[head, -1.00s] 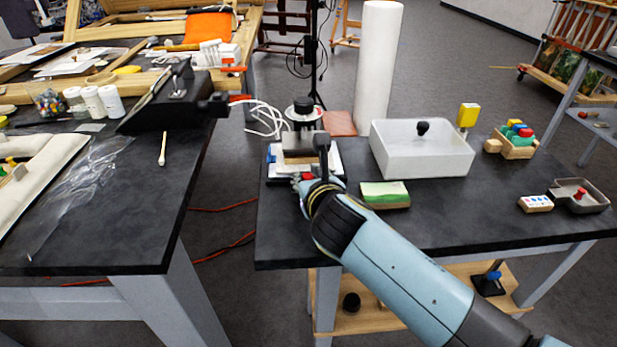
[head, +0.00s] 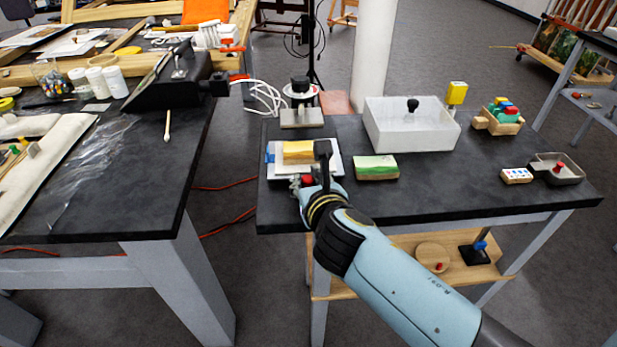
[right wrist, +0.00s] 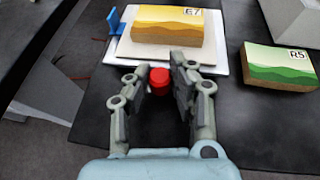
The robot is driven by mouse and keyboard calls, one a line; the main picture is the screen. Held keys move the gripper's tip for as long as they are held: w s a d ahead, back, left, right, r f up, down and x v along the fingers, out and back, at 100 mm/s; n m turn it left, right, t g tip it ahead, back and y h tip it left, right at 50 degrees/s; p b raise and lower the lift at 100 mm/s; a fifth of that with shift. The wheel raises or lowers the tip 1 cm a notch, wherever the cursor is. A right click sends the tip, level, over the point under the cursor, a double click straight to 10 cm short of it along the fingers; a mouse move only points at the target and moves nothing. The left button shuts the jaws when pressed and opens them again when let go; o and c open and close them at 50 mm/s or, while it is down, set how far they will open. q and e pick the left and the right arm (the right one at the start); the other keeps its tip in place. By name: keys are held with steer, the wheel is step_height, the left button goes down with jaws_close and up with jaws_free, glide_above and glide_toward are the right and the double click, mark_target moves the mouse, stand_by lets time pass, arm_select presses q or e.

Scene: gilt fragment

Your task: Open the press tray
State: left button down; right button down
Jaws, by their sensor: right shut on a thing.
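The white press tray (head: 277,172) is out in front of the press (head: 302,118) on the dark right-hand table. A yellow-orange block marked E7 (right wrist: 168,25) lies on it, and it also shows in the head view (head: 299,149). The tray's red knob (right wrist: 160,78) is at its near edge. My right gripper (right wrist: 159,84) is shut on the red knob, with one finger on each side. In the head view, my right gripper (head: 308,183) partly covers the knob. My left gripper is not in view.
A green block marked R5 (right wrist: 281,66) lies right of the tray. A white bin (head: 415,133) stands behind it.

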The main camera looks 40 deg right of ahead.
steer(key=c, duration=1.1)
jaws_free()
steer(key=shift+c, duration=0.2)
steer(key=shift+r, duration=0.1)
step_height(320, 180, up, 10)
steer(key=shift+f, duration=0.1)
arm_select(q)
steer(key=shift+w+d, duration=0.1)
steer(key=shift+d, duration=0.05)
